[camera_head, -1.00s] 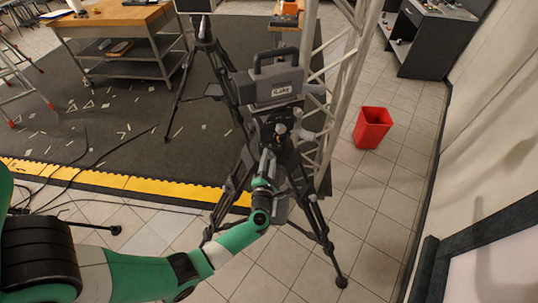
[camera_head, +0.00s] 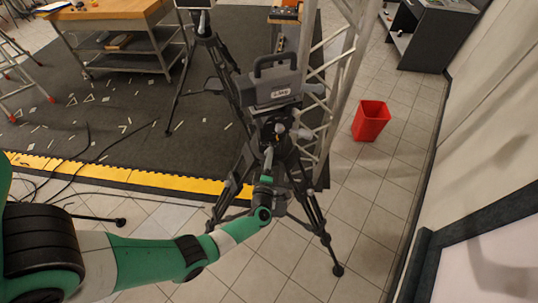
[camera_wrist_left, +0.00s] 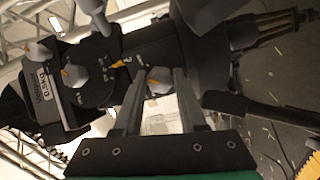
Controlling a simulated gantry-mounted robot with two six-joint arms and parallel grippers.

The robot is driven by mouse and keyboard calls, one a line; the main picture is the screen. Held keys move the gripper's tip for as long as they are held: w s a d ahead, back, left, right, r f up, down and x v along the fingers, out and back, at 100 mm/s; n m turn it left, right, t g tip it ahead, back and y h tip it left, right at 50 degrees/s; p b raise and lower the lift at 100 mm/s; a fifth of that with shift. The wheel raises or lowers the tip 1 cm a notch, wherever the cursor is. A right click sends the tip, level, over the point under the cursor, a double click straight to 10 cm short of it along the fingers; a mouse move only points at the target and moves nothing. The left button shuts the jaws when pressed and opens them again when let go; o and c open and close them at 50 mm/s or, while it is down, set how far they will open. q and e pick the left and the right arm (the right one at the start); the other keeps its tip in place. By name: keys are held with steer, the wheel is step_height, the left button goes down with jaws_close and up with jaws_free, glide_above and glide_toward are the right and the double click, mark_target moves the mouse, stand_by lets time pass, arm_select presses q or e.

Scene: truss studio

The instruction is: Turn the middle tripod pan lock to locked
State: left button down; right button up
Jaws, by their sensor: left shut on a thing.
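The tripod (camera_head: 312,215) stands on the tiled floor by the truss, with a dark grey case-like unit (camera_head: 272,88) on top. In the head view my left gripper (camera_head: 270,147) reaches up to the tripod head from the front; its fingertips are hard to make out there. In the left wrist view, its two fingers (camera_wrist_left: 159,80) are closed on the sides of a grey knob (camera_wrist_left: 158,84), which I take as the pan lock. An orange pointer lies just left of it. Another grey knob (camera_wrist_left: 75,75) sits further left. My right gripper is not in view.
A white truss (camera_head: 345,75) rises right behind the tripod. A red bin (camera_head: 371,121) stands further right. A wooden-topped workbench (camera_head: 100,25) and another tripod (camera_head: 182,85) stand at the back left. Cables lie on the left floor.

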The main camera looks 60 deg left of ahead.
arm_select(q)
steer(key=shift+m, duration=0.6)
steer(key=shift+c, duration=2.3)
jaws_free()
steer(key=shift+f, duration=0.1)
